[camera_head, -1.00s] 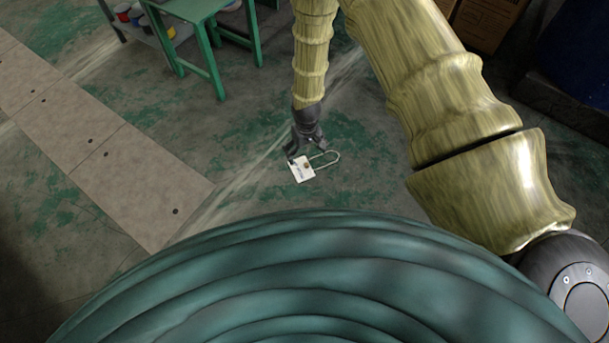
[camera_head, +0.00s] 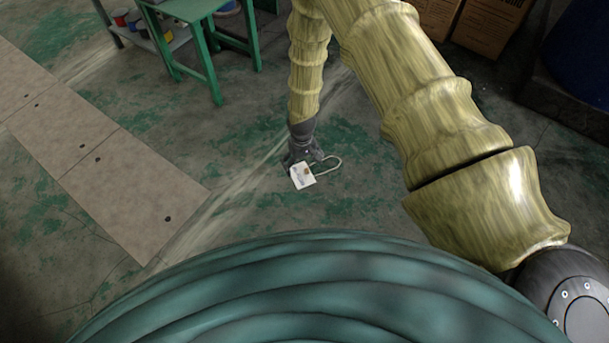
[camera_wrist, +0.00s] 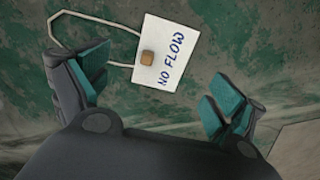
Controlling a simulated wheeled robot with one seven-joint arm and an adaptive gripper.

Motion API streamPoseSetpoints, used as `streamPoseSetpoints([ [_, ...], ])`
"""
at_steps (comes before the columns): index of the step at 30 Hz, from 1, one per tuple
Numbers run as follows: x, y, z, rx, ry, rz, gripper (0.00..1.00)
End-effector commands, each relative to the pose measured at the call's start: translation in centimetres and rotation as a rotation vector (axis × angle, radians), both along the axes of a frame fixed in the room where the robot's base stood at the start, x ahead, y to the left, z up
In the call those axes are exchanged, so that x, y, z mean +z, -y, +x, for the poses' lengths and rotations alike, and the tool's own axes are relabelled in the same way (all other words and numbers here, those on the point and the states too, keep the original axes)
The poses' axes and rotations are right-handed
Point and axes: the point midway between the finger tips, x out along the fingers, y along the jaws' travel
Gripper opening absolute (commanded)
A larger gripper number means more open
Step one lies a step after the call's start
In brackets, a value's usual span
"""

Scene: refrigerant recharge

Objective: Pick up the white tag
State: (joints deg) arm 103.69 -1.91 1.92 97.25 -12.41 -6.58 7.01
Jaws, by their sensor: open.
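The white tag (camera_wrist: 175,52) lies on the floor, with "NO FLOW" in blue letters, a small brown block on it and a pale cord loop (camera_wrist: 72,36). In the head view the tag (camera_head: 303,175) is at the fingertips of my gripper (camera_head: 306,161), its loop out to the right. In the wrist view my gripper (camera_wrist: 158,95) is open, with teal finger pads. The tag is ahead of and partly between the fingers. Part of the loop passes by the left finger; whether they touch, I cannot tell.
A green metal table (camera_head: 205,50) stands at the upper left beside a shelf with spools. Pale floor plates (camera_head: 125,195) run along the left. Cardboard boxes (camera_head: 490,25) are at the upper right. The floor around the tag is clear.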

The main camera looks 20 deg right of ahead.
Motion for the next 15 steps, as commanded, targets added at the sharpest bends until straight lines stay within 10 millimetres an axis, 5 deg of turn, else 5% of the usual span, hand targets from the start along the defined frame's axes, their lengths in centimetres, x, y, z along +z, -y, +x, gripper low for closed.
streamPoseSetpoints([
  [15, -4.8, -0.3, 0.0, 0.000, 0.000, 0.000, 0.95],
])
